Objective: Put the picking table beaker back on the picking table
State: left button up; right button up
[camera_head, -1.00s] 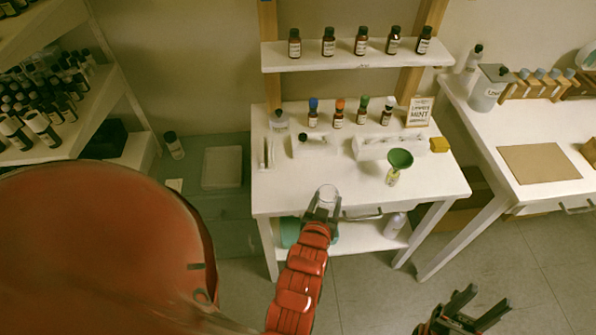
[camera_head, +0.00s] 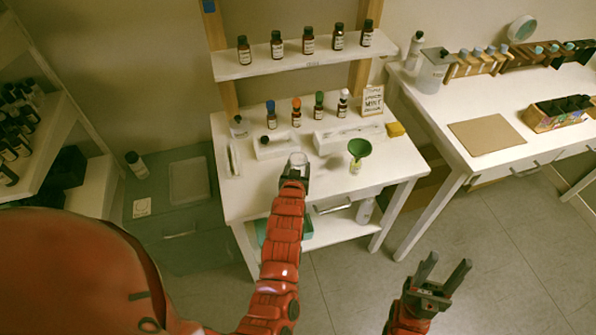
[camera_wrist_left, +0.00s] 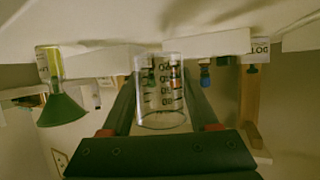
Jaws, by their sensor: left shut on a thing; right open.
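The clear beaker (camera_head: 298,159) is in my left gripper (camera_head: 295,173), which is shut on it. It appears over the front part of the white picking table (camera_head: 245,206); I cannot tell whether its base touches the top. In the left wrist view, which is upside down, the beaker (camera_wrist_left: 161,100) with dark scale marks sits between the two fingers. My right gripper (camera_head: 443,272) is open and empty, over the floor at the lower right.
A green funnel (camera_head: 360,148) stands to the right of the beaker. Several capped bottles (camera_head: 297,115) and white trays (camera_head: 345,134) are behind it. A shelf (camera_head: 300,60) with brown bottles is above. Bare tabletop lies left of the beaker.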

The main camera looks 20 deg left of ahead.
pick_arm(q)
jog(key=shift+f+p, duration=0.7)
jog(key=shift+f, duration=1.3)
jog(key=o, duration=1.4)
jog(key=shift+r, duration=0.1)
jog(key=shift+r, duration=0.1)
